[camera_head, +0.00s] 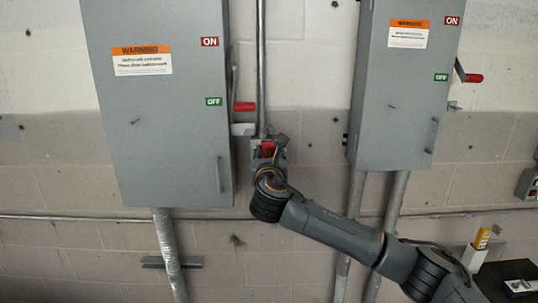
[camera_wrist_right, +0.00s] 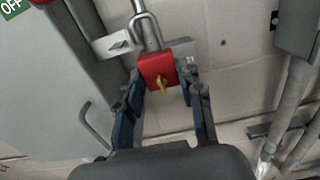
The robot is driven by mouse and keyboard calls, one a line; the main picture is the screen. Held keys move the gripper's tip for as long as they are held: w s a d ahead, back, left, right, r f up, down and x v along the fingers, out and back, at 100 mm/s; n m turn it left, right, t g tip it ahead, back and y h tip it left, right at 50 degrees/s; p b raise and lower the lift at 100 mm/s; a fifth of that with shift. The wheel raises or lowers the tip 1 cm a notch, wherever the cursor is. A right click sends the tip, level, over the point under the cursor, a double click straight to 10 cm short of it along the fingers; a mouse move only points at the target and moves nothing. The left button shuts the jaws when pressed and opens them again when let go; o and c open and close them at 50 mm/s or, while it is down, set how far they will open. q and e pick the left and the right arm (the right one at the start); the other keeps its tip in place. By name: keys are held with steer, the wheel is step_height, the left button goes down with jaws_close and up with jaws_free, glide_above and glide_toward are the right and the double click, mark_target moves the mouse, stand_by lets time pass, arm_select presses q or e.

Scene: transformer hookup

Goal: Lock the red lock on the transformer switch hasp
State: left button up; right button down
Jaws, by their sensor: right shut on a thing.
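The red lock (camera_wrist_right: 157,70) is between the fingers of my right gripper (camera_wrist_right: 161,90), which is shut on it. A brass-coloured key shows on its face and its metal shackle (camera_wrist_right: 148,30) points up. The lock also shows in the head view (camera_head: 267,149), just right of the left grey switch box (camera_head: 165,130). A light metal hasp plate (camera_wrist_right: 114,43) is up and left of the lock; it also shows in the head view (camera_head: 243,129). I cannot tell whether the shackle passes through it. The red switch handle (camera_head: 244,107) is near the OFF label. My left gripper is not in view.
A vertical conduit (camera_head: 261,65) runs down behind the lock to a small grey wall box. A second switch box (camera_head: 400,100) with a red handle (camera_head: 473,78) is on the right. A dark table (camera_head: 505,275) stands at lower right.

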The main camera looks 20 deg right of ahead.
steer(key=shift+x, duration=2.05)
steer(key=shift+w+a+p, duration=0.15)
steer(key=shift+w+p, duration=0.05)
steer(key=shift+p, duration=0.15)
steer(key=shift+w+a+p, duration=0.2)
steer(key=shift+a+p, duration=0.05)
steer(key=shift+a, duration=0.45)
steer(key=shift+w+a+p, duration=0.2)
steer(key=shift+a, duration=0.5)
steer(key=shift+r, duration=0.1)
steer(key=shift+p, duration=0.4)
steer(key=shift+a, duration=0.2)
steer(key=shift+w+a, duration=0.15)
steer(key=shift+a, duration=0.3)
